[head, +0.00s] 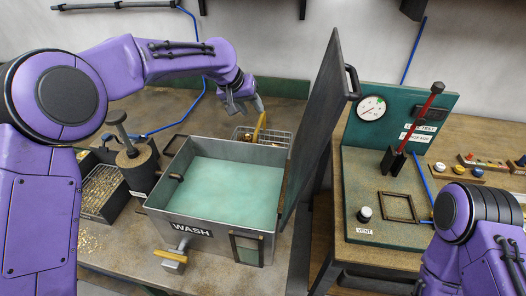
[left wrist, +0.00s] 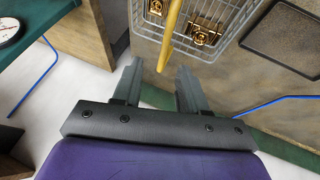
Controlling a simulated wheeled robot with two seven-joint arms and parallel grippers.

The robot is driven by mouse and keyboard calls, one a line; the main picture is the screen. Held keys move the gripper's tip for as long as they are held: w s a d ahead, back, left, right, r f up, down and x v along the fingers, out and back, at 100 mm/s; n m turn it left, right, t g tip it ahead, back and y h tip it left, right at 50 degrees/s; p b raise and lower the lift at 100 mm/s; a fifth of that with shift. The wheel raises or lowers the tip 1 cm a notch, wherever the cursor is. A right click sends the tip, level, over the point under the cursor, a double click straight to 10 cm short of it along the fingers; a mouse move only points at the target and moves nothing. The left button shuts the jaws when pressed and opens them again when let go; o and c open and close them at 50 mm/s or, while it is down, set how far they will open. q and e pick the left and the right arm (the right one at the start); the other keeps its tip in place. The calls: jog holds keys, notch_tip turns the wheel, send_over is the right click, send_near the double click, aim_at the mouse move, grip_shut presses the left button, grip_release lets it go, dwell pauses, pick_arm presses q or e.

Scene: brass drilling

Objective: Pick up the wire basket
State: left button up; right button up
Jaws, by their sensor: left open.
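The wire basket (head: 281,138) sits behind the wash tank, partly hidden by the tank and its raised lid. Its yellow handle (head: 260,127) sticks up toward my left gripper (head: 245,108). In the left wrist view, the wire basket (left wrist: 238,22) holds brass parts (left wrist: 203,32). There the yellow handle (left wrist: 169,36) reaches down to between the open fingertips of my left gripper (left wrist: 160,76). I cannot tell whether the fingers touch it. My right arm shows at the lower right in the head view, but its gripper is out of the picture.
The wash tank (head: 198,217), with greenish liquid, stands close in front of the basket. Its tall dark lid (head: 318,115) stands raised to the right. A dark tray (left wrist: 285,38) lies beside the basket. The vent station (head: 385,235) is on the right bench.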

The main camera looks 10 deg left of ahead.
aim_at(259, 122)
pick_arm(q)
jog(key=p+x, duration=0.1)
jog(key=x, duration=0.2)
jog(key=p+x, duration=0.1)
jog(key=x, duration=0.6)
jog(key=shift+a+f+p, duration=0.25)
jog(key=shift+p, duration=0.15)
jog(key=shift+w+d+f, duration=0.1)
jog(key=shift+w+f, duration=0.1)
jog(key=shift+f, duration=0.2)
pick_arm(e)
notch_tip(259, 122, up, 2)
jog(key=shift+w, duration=0.15)
pick_arm(q)
jog(key=shift+s, duration=0.1)
pick_arm(e)
jog(key=shift+r, duration=0.15)
pick_arm(q)
jog(key=shift+f, duration=0.2)
pick_arm(e)
jog(key=shift+r, duration=0.15)
pick_arm(q)
grip_shut()
jog(key=shift+r, duration=0.25)
jog(key=shift+w+f, duration=0.1)
jog(key=shift+w, duration=0.1)
